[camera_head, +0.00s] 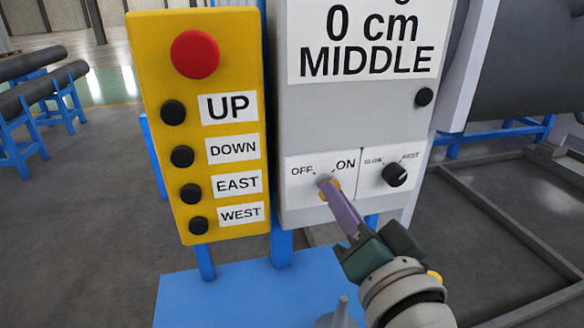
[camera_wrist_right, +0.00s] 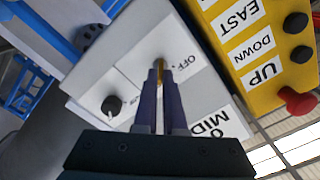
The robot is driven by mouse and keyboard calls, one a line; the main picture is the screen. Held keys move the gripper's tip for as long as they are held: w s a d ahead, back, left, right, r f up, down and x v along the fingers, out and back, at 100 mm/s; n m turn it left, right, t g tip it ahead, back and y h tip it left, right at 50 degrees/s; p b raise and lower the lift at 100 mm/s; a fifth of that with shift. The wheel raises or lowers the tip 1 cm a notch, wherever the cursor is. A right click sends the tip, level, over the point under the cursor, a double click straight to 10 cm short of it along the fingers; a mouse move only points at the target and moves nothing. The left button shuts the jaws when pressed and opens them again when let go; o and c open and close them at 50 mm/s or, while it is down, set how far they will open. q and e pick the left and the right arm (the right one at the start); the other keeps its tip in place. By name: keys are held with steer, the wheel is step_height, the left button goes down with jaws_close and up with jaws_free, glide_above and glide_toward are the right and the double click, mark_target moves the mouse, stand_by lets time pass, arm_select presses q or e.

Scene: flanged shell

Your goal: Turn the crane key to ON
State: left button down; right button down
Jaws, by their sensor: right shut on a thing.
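The crane key switch (camera_head: 323,181) is on a white plate low on the grey control box (camera_head: 300,125), between the labels OFF and ON. Only a small grey part and some gold colour show there. In the right wrist view the gold key (camera_wrist_right: 159,66) shows between the fingertips. My right gripper (camera_head: 334,192) has its purple fingers shut on the key, coming from the lower right; its fingers also show in the right wrist view (camera_wrist_right: 160,88). The fingers hide most of the key, so I cannot tell which label it points to. My left gripper is not in view.
A black SLOW/FAST knob (camera_head: 395,174) sits just right of the key. A yellow panel (camera_head: 222,60) with a red button (camera_head: 195,54) and several black buttons stands left. The box sign (camera_head: 368,40) reads 0 cm MIDDLE. A blue base (camera_head: 215,295) lies below.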

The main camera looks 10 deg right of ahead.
steer(key=c, duration=1)
jaws_free()
steer(key=shift+s, duration=0.15)
steer(key=s, duration=0.9)
steer(key=shift+s+d, duration=0.2)
steer(key=shift+s, duration=0.15)
